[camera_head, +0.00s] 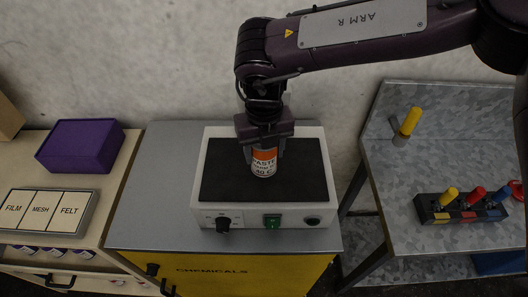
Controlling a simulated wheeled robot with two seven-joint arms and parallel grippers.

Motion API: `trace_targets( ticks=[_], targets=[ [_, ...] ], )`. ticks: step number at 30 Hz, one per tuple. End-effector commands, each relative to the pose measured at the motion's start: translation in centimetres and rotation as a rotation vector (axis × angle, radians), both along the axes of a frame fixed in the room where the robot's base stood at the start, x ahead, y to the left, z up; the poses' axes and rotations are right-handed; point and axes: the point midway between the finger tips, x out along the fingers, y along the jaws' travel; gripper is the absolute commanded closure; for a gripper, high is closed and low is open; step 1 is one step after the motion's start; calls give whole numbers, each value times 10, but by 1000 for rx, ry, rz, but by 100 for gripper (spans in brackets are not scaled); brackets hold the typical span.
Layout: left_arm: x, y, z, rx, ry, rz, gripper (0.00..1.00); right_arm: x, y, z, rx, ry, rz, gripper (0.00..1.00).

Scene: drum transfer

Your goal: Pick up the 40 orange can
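The orange can (264,167) is a small white cylinder with an orange band and a label that reads "40 C". It stands upright on the black top plate (220,178) of a white heater box (184,208). My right gripper (264,154) points down over the can, with a finger on each side of it. The gripper hides the can's upper part. I cannot tell whether the fingers touch the can or stand slightly apart from it. My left gripper is not in view.
The heater stands on a grey-topped yellow cabinet (220,270) marked "CHEMICALS". At left are a purple box (82,146) and a tray labelled FILM, MESH, FELT (43,210). At right, a speckled bench (385,170) holds a yellow cylinder (410,121) and a rack (462,210) of coloured pieces.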

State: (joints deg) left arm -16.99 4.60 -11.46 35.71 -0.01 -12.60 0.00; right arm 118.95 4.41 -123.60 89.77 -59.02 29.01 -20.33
Motion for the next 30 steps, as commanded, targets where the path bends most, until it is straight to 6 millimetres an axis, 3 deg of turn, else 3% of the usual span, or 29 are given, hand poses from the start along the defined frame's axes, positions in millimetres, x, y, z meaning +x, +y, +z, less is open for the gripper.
trace_targets(
  ticks=[1, 8, 20, 25, 30],
  targets=[
    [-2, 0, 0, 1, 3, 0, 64, 0, 0, 0, 0, 0, 0, 58],
    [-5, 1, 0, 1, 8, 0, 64, 1, 0, 1, 1, -2, -1, 85],
    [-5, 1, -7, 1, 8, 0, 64, 2, 0, 14, 3, -4, -1, 85],
    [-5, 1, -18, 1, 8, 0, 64, 2, 1, 44, 3, -7, -2, 85],
    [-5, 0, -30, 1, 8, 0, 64, 2, 1, 94, 5, -9, -3, 85]
  ],
)
